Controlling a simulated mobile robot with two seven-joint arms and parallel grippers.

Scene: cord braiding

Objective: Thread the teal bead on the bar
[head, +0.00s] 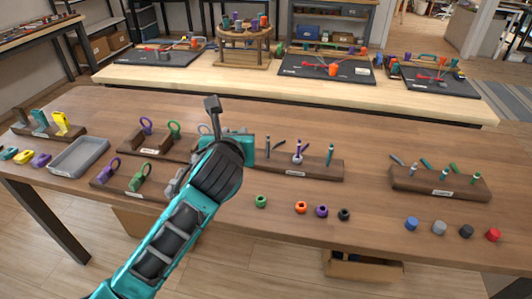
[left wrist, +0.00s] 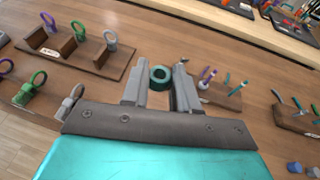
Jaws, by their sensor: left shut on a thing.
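My left gripper (left wrist: 160,85) is shut on a teal bead (left wrist: 160,77), a thick ring whose hole shows between the fingers in the left wrist view. In the head view the left arm (head: 180,230) comes in from lower left. Its hand hides the fingers and the bead. A wooden rack (head: 318,172) stands just right of the hand, with a teal upright bar (head: 330,154), a grey bar (head: 268,148) and a pale piece (head: 297,157) between them. The rack also shows in the left wrist view (left wrist: 228,101); the bead is apart from it. My right gripper is not in view.
Loose green (head: 261,201), orange (head: 301,207), purple (head: 322,211) and black (head: 344,214) beads lie in front of the rack. A second rack (head: 438,183) with bars stands right. A grey tray (head: 79,157) and wooden holders with rings (head: 158,144) stand left.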

